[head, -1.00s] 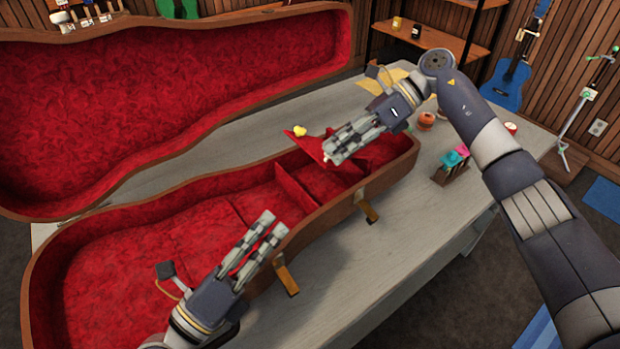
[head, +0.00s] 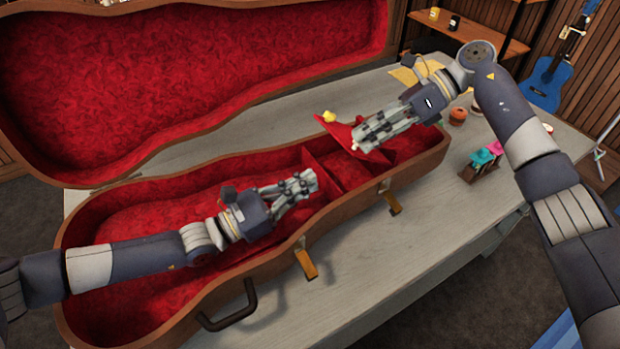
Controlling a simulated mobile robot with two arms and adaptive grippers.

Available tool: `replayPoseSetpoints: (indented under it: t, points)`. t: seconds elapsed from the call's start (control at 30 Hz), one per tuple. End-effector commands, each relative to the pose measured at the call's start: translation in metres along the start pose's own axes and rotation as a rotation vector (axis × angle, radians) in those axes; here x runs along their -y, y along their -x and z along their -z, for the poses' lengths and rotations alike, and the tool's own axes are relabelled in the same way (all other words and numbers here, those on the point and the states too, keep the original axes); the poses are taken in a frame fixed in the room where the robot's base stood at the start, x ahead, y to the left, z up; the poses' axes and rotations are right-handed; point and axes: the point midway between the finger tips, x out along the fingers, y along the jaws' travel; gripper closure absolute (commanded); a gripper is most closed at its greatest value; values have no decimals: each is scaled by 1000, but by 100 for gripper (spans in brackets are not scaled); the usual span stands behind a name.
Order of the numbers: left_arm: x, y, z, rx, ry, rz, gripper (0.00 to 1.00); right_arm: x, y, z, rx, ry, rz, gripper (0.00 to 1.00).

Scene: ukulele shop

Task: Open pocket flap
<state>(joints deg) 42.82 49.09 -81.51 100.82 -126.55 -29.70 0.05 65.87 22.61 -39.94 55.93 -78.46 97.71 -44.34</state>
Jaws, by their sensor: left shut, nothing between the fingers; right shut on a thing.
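The pocket flap (head: 337,129) is a red panel in the neck end of the open ukulele case (head: 420,160). It stands raised and tilted, with a small yellow piece at its upper left corner. My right gripper (head: 356,147) is shut on the flap near its edge and covers part of it. The red-lined pocket (head: 322,165) lies below the flap, partly in view. My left gripper (head: 312,180) is shut and empty, above the case body just left of the pocket's divider.
The case lid (head: 180,90) stands open behind. Brass latches (head: 305,260) and a dark handle (head: 230,312) stick out from the front side. A small rack with teal and pink items (head: 482,160) and an orange jar (head: 458,115) stand on the table to the right.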

Motion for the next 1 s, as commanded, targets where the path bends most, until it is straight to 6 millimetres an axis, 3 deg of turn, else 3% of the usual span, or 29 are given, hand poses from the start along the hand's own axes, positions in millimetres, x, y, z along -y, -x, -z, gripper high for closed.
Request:
replayPoseSetpoints:
  t: [0.2, 0.4, 0.87, 1.0]
  points:
    - [1, -43, -2, 4, 1, 1, 100, 0, 0, -1, 2, 0, 0, 100]
    - [1, -70, -1, 4, 2, 1, 100, 0, 0, -1, 2, 1, 0, 100]
    - [0, -79, -1, 2, 1, 0, 100, 0, 0, 0, 2, 0, 1, 100]
    - [0, -85, -10, 6, -1, 1, 100, 0, 0, -1, 2, 0, 1, 100]
